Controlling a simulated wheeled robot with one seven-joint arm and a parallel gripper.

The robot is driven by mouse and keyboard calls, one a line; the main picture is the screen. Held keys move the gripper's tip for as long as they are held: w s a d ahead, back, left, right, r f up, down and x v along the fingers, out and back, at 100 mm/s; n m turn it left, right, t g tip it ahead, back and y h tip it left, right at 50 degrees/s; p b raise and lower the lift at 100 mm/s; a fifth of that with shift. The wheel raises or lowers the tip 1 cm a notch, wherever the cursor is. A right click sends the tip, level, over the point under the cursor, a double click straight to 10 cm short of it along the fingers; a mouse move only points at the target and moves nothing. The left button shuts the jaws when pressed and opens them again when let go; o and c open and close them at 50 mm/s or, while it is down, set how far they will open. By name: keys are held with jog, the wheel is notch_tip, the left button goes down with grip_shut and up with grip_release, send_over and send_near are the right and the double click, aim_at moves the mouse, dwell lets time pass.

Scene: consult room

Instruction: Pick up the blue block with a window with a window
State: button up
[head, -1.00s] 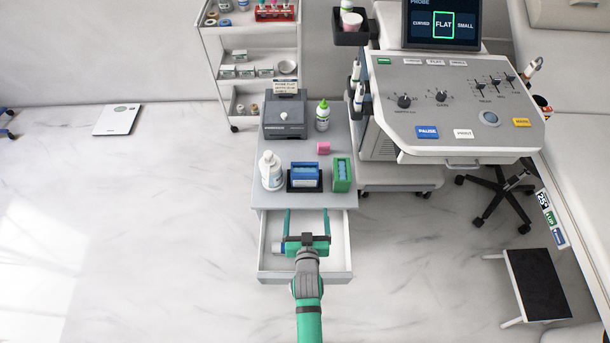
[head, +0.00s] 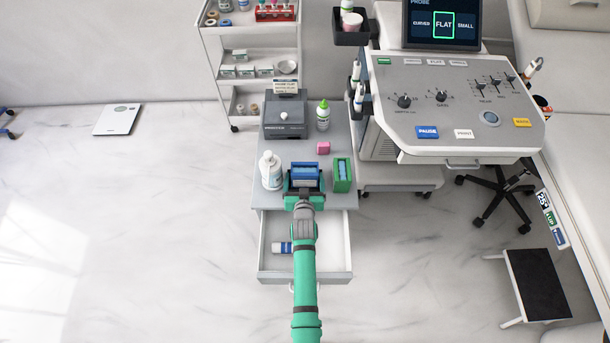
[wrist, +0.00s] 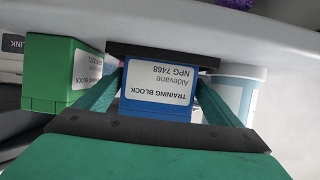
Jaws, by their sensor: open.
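In the wrist view the blue block (wrist: 158,92) shows a white label reading "TRAINING BLOCK Aldevane NPG 7468", upside down. My gripper (head: 305,181) is open, with one green finger on each side of the block. In the wrist view the fingers of my gripper (wrist: 158,98) flank the block closely; I cannot tell whether they touch it. The block's lower part in the head view is hidden by my gripper.
A green block (head: 342,175) stands close on the right, a white bottle (head: 271,172) close on the left. The open drawer (head: 331,245) below holds a small blue-and-white tube (head: 282,248).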

aim_at(305, 169)
jog(key=shift+r+x, duration=0.15)
jog(key=shift+x, duration=1.2)
jog(key=shift+r+x, duration=0.2)
jog(key=shift+x, duration=1.1)
jog(key=shift+w+d, duration=0.1)
jog(key=shift+w+r, duration=0.1)
jog(key=c, duration=1.3)
